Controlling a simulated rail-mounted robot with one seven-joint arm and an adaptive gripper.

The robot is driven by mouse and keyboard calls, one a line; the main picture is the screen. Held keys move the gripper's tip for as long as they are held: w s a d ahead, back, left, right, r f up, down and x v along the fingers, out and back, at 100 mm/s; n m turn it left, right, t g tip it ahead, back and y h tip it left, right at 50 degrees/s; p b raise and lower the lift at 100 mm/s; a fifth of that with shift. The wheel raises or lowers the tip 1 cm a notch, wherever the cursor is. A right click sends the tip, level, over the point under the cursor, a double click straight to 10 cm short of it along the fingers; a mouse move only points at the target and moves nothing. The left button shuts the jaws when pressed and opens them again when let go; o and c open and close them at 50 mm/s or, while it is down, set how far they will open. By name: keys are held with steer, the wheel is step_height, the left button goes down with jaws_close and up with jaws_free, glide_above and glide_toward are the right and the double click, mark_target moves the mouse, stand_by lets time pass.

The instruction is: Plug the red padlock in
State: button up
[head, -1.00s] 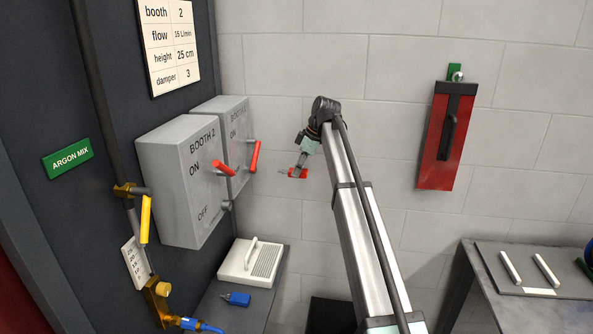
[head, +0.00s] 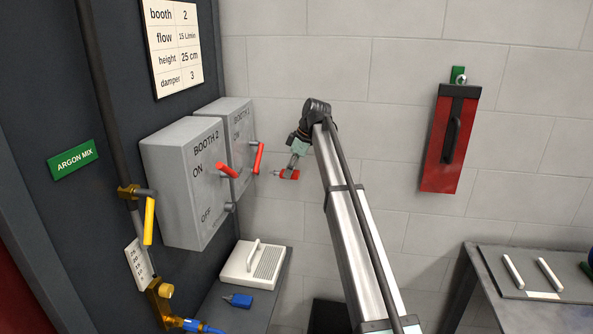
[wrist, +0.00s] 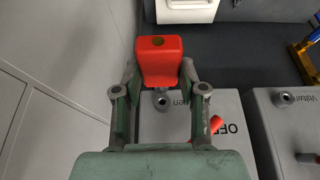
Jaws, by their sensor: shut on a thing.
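The red padlock (head: 289,175) is in my gripper (head: 296,162), in the air right of the grey switch boxes in the head view. In the wrist view the padlock (wrist: 158,62) sits between the fingertips of my gripper (wrist: 158,84), with a round dark hole in its face. The farther box, BOOTH 1 (head: 232,112), has a red lever (head: 259,158). The nearer box, BOOTH 2 (head: 165,165), has a red lever (head: 227,171) beside ON. In the wrist view a grey round stud (wrist: 162,102) shows just below the padlock; its distance from the padlock is unclear.
A white case with a handle (head: 238,272) and a blue item (head: 238,300) lie on the shelf below the boxes. A yellow valve handle (head: 150,222) is on the left pipe. A red holder (head: 436,165) hangs on the wall at right.

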steer(key=shift+w+a, duration=0.15)
steer(key=shift+a, duration=0.95)
steer(key=shift+w+a, duration=0.15)
steer(key=shift+a, duration=0.65)
steer(key=shift+w+a, duration=0.1)
steer(key=shift+a, duration=0.7)
stand_by(1.1)
steer(key=o, duration=1.3)
steer(key=shift+o, duration=0.2)
steer(key=shift+r, duration=0.15)
steer(key=v, duration=1.2)
